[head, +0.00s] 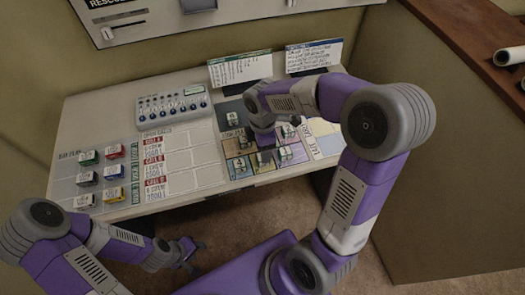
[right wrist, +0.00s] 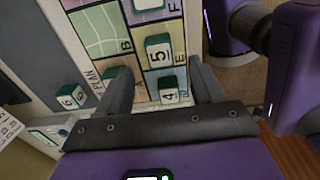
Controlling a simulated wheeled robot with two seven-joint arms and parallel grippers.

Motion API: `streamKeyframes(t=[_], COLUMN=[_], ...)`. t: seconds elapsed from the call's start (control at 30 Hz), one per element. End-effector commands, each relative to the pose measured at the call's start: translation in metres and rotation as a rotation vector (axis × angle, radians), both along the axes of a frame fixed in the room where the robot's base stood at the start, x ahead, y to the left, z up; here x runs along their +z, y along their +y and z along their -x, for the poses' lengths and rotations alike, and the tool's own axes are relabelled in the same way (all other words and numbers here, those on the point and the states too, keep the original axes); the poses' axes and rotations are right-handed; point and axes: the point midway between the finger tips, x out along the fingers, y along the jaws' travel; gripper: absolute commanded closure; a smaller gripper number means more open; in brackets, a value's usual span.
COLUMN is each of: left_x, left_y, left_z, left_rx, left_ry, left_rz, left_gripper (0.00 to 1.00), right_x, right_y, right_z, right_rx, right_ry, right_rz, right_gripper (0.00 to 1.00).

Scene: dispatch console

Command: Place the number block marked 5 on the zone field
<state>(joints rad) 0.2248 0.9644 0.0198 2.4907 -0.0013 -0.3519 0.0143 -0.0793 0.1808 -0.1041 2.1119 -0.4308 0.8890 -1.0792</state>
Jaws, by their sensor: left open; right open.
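The number block marked 5 (right wrist: 158,52), white-faced with green sides, stands on a coloured zone panel beside the letter E in the right wrist view. A block marked 4 (right wrist: 169,93) stands just below it in that picture. My right gripper (right wrist: 160,66) is open, its fingers either side of these two blocks in the picture; I see no contact. In the head view its arm reaches over the zone board (head: 230,172) and hides part of it. I cannot tell which marked area is the zone field. My left gripper (head: 190,252) is open and empty, off the console's front edge.
A block marked 6 (right wrist: 71,98) stands on a dark strip. Another green block is partly hidden by my right gripper's finger. Coloured unit blocks (head: 88,158) stand at the console's left, near a switch panel (head: 174,105). Cards (head: 240,68) stand at the back.

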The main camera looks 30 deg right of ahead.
Motion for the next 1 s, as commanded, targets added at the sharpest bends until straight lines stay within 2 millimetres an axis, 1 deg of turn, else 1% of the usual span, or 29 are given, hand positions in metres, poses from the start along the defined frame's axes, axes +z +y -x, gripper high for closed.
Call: streamKeyframes(t=[0.03, 0.1, 0.2, 0.33, 0.5, 1.0], left_x=[0.006, 0.010, 0.014, 0.017, 0.018, 0.017], left_y=[0.000, 0.000, 0.000, 0.000, 0.000, 0.000], left_z=[0.000, 0.000, 0.000, 0.000, 0.000, 0.000], left_rx=[0.000, 0.000, 0.000, 0.000, 0.000, 0.000], left_ry=[0.000, 0.000, 0.000, 0.000, 0.000, 0.000], left_rz=[0.000, 0.000, 0.000, 0.000, 0.000, 0.000], left_gripper=[0.57, 0.57, 0.57, 0.57, 0.57, 0.57], right_x=[0.016, 0.029, 0.045, 0.058, 0.063, 0.062], right_y=[0.000, 0.000, 0.000, 0.000, 0.000, 0.000], right_z=[-0.001, -0.001, 0.000, 0.000, 0.000, 0.000], right_rx=[-0.001, -0.001, -0.001, -0.001, 0.000, 0.000], right_ry=[-0.005, -0.004, -0.002, -0.001, 0.000, 0.001], right_rz=[-0.001, -0.001, 0.000, 0.000, 0.000, 0.000], right_gripper=[0.33, 0.33, 0.33, 0.33, 0.33, 0.33])
